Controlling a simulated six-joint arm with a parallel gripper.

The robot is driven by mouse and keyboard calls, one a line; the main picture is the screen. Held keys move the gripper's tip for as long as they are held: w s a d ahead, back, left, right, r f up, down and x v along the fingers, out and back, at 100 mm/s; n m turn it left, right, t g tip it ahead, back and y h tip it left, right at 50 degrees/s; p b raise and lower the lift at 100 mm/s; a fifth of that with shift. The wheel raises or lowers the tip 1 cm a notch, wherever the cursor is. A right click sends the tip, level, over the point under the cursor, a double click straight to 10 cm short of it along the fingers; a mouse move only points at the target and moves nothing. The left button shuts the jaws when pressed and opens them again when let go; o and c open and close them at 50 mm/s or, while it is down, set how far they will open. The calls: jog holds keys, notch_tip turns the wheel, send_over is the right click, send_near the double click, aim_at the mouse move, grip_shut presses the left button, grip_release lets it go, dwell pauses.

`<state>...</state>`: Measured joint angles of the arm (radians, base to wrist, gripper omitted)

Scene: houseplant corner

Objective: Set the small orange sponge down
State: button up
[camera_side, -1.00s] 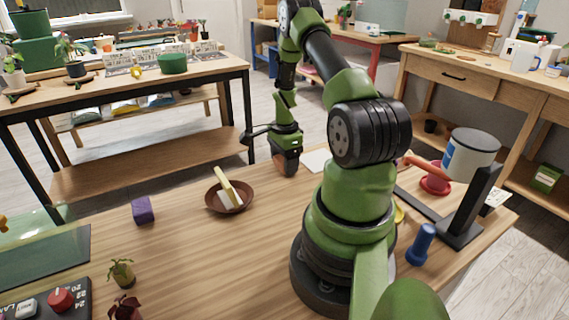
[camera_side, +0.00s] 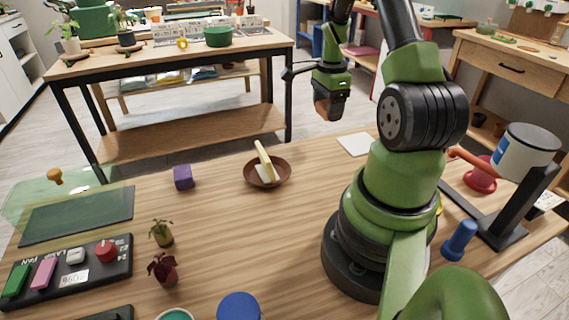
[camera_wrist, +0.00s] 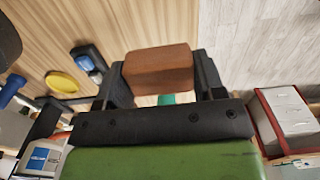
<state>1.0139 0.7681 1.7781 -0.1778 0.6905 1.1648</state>
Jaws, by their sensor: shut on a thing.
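My gripper (camera_side: 327,104) is shut on the small orange sponge, a brownish-orange block. The sponge (camera_side: 322,110) hangs high, beyond the far edge of the wooden table in the side view, with no surface touching it. In the wrist view the sponge (camera_wrist: 158,68) lies across between the two black fingers of my gripper (camera_wrist: 162,80). Both of its ends are covered by the fingers.
A brown bowl (camera_side: 284,178) holding pale items stands on the wooden table (camera_side: 225,230). A purple block (camera_side: 183,178) is left of it, a white sheet (camera_side: 356,144) right. A blue cylinder (camera_side: 459,240) stands right of my base. The table's middle is mostly clear.

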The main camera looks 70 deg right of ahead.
jog(key=w+a+n, duration=0.3)
jog(key=w+a, duration=0.3)
jog(key=a, duration=0.1)
jog(key=n, duration=1.1)
send_over(239, 227)
notch_tip(239, 227, down, 4)
jog(key=shift+f, duration=0.25)
jog(key=shift+m, duration=0.3)
jog(key=shift+w+f, duration=0.1)
jog(key=shift+f, duration=2.4)
jog(key=shift+f, duration=0.15)
jog(key=o, duration=1)
jog(key=shift+c, duration=0.2)
